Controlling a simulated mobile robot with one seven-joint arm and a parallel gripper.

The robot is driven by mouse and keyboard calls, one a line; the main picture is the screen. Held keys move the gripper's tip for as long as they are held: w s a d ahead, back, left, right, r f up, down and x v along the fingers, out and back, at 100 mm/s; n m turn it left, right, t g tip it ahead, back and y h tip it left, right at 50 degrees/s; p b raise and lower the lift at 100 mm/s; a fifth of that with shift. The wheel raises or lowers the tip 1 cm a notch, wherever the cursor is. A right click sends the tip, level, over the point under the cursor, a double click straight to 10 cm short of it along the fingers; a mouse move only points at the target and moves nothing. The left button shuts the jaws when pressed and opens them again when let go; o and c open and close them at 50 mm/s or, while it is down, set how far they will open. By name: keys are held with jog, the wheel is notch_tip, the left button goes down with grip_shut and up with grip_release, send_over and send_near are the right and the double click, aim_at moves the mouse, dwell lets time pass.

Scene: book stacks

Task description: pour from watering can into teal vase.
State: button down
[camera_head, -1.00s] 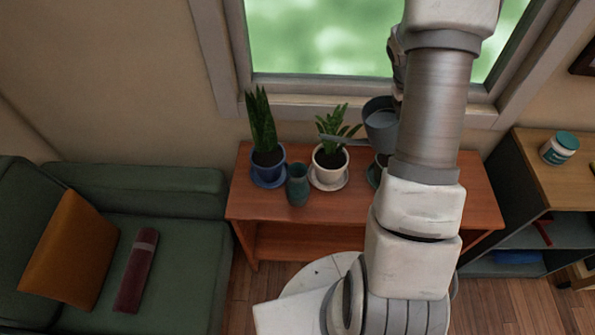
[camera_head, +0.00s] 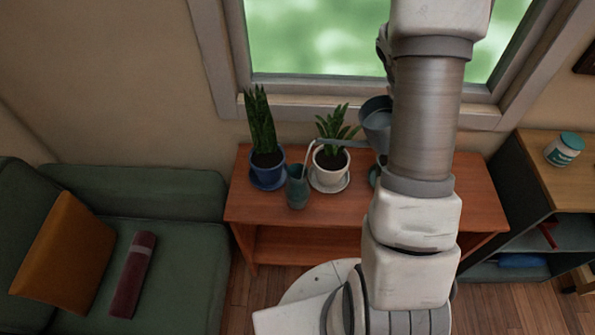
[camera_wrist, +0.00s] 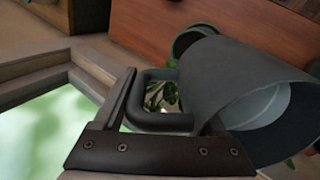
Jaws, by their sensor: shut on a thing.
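The grey watering can (camera_head: 376,122) is held above the wooden bench, tilted, with its long spout reaching left. It also fills the right of the wrist view (camera_wrist: 225,75). My gripper (camera_wrist: 168,112) is shut on the can's dark handle; in the head view it is mostly hidden behind my arm. The teal vase (camera_head: 297,191) stands upright at the bench's front left. The spout tip is above and slightly right of the vase mouth. A thin pale line, apparently water, runs from the tip down toward the mouth; whether it all enters I cannot tell.
A blue pot (camera_head: 268,174) with a tall plant stands behind left of the vase. A white pot (camera_head: 331,163) with a plant stands right of it, under the spout. The window (camera_head: 320,40) is behind; a shelf (camera_head: 535,180) stands right, a green sofa (camera_head: 180,260) left.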

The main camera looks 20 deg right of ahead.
jog(key=shift+a+r+b, duration=0.15)
jog(key=shift+a+b, duration=0.05)
jog(key=shift+b, duration=0.25)
dwell(0.6)
jog(key=shift+h, duration=0.8)
jog(key=shift+a+f+b, duration=0.3)
jog(key=shift+f+b, duration=0.3)
jog(key=shift+b, duration=0.45)
jog(key=shift+a+f+b, duration=0.25)
jog(key=shift+f+b, duration=0.4)
jog(key=shift+b, duration=0.4)
jog(key=shift+a+f+b, duration=0.3)
jog(key=shift+f+b, duration=0.3)
jog(key=shift+b, duration=0.45)
dwell(2.3)
